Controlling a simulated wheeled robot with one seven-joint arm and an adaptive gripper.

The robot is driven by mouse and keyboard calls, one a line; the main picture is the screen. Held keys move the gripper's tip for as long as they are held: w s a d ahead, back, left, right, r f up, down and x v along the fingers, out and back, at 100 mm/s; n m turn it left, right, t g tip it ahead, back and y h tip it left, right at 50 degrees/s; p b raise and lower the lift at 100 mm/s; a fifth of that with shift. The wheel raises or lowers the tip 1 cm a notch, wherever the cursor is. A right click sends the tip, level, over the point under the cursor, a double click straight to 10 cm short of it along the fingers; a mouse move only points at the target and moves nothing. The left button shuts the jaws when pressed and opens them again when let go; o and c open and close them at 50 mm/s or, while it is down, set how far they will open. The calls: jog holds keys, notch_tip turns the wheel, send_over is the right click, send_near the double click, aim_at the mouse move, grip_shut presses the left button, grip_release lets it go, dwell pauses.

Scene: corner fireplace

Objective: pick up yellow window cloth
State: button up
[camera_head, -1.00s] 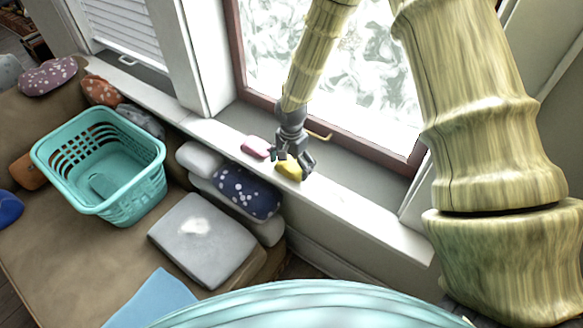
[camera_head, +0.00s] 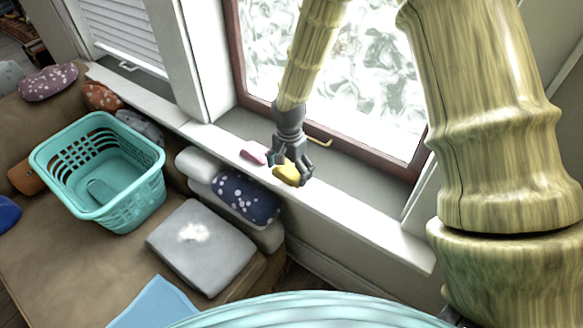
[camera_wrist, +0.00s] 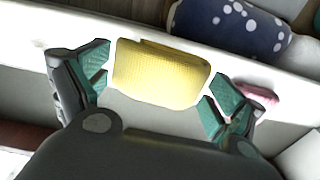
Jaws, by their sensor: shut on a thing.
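The yellow window cloth (camera_head: 287,174) is at the window sill in the head view, at the tips of my gripper (camera_head: 291,170). In the wrist view the yellow cloth (camera_wrist: 160,74) is a folded, textured bundle between the two green-padded fingers of my gripper (camera_wrist: 160,88). My gripper is shut on the cloth, with one finger at each end of it. Whether the cloth still touches the sill is hard to tell.
A pink item (camera_head: 253,154) lies on the white sill (camera_head: 345,212) beside the gripper. The window frame (camera_head: 345,141) rises behind. Below are a navy spotted cushion (camera_head: 246,197), a grey cushion (camera_head: 203,246) and a teal basket (camera_head: 140,200) on the brown sofa.

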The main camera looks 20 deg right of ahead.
jog(key=s+a+b, duration=0.1)
jog(key=s+a, duration=0.2)
jog(key=s, duration=0.2)
jog(key=s+a+r, duration=0.1)
jog(key=s+a, duration=0.2)
jog(key=s, duration=0.3)
jog(key=shift+s+a+r+b, duration=0.2)
jog(key=shift+a+b, duration=0.15)
